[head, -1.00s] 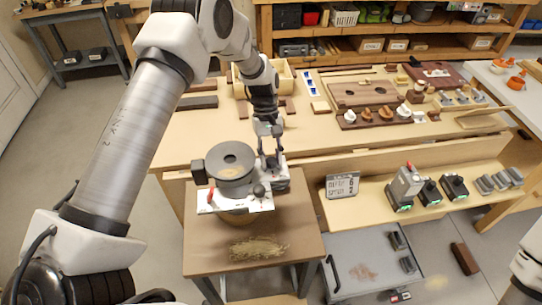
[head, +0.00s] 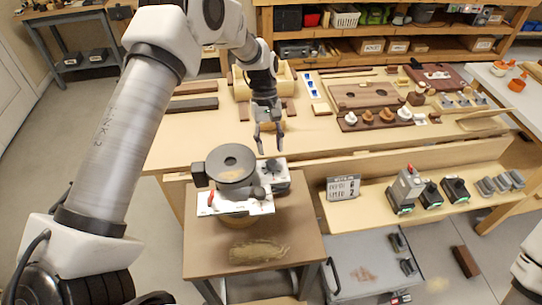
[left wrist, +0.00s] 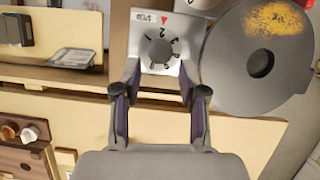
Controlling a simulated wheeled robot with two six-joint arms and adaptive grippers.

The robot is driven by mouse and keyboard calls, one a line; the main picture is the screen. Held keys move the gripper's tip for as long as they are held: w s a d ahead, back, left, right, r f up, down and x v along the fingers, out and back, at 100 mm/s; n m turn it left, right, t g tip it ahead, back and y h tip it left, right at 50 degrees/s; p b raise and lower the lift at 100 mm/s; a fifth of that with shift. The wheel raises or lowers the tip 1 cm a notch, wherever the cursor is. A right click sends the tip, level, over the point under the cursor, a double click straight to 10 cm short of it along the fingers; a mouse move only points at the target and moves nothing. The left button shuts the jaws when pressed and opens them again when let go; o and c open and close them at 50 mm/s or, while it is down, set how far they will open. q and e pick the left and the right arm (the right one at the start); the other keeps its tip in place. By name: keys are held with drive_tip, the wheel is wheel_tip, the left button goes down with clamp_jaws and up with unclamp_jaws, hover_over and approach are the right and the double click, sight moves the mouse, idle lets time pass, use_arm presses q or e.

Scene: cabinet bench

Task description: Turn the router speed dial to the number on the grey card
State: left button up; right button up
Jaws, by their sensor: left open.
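The router (head: 230,165) stands on a small brown table. Its speed dial (left wrist: 160,50) is a dark round knob on a light grey plate with numbers around it. A red mark and what looks like a 2 are at the dial's top edge in the left wrist view. My left gripper (head: 269,150) is open and empty above the dial housing. In the left wrist view its fingers (left wrist: 159,92) are spread, apart from the dial. The grey card (head: 342,188) stands right of the router; its lower line appears to read SPEED 2. My right gripper is out of view.
A long workbench (head: 215,125) with wooden boards and knobs lies behind the router. A lower shelf (head: 375,210) at right holds a grey and red tool and several chargers. Sawdust (head: 258,250) lies on the front of the small table (head: 205,265).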

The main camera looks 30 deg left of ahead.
use_arm(q)
drive_tip(key=v, duration=0.7)
drive_tip(key=shift+a+r, duration=0.15)
drive_tip(key=shift+w, duration=0.1)
